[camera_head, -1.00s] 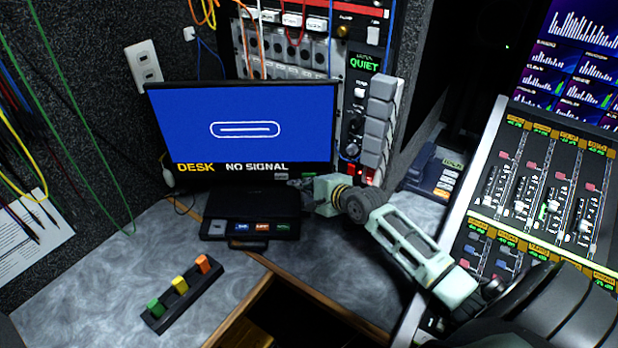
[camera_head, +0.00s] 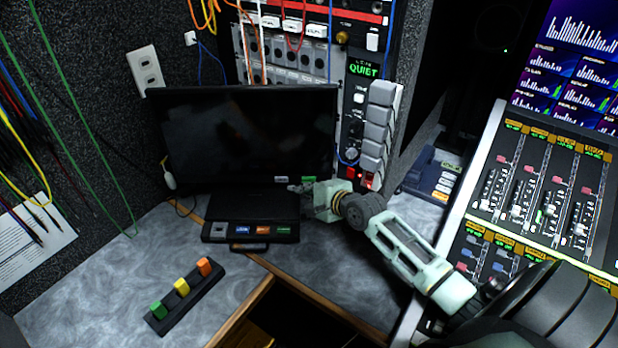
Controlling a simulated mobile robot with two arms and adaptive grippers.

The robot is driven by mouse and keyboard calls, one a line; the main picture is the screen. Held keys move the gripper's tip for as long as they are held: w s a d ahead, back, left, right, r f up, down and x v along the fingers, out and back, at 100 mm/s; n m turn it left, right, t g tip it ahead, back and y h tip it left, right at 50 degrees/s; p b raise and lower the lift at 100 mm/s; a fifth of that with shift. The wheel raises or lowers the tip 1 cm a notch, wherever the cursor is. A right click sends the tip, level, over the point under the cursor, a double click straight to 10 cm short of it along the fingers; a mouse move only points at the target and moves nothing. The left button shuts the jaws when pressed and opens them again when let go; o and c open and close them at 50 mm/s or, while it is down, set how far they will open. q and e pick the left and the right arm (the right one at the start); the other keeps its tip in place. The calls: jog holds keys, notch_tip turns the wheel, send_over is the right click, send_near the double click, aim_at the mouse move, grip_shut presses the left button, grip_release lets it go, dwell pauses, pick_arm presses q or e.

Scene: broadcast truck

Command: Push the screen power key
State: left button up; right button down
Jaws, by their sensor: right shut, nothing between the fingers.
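The desk screen (camera_head: 245,130) stands at the back of the desk, and its panel is dark. On its lower right bezel are a small pale key (camera_head: 281,180) and a small green key (camera_head: 309,181). I cannot read their markings, so I cannot tell which is the power key. My right gripper (camera_head: 296,189) is shut and empty, just below and in front of these keys. I cannot tell whether its tip touches the bezel. My left gripper is not in view.
A black box with coloured buttons (camera_head: 250,231) sits in front of the screen. A strip with green, yellow and orange blocks (camera_head: 184,297) lies nearer on the desk. A rack (camera_head: 363,100) stands behind at the right, and a mixing console (camera_head: 535,190) fills the right side.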

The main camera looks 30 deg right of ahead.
jog(key=shift+s+a, duration=0.15)
jog(key=shift+s, duration=0.05)
jog(key=s+a+p, duration=0.3)
jog(key=s+p, duration=0.2)
jog(key=p, duration=0.1)
jog(key=shift+a, duration=0.15)
dwell(0.3)
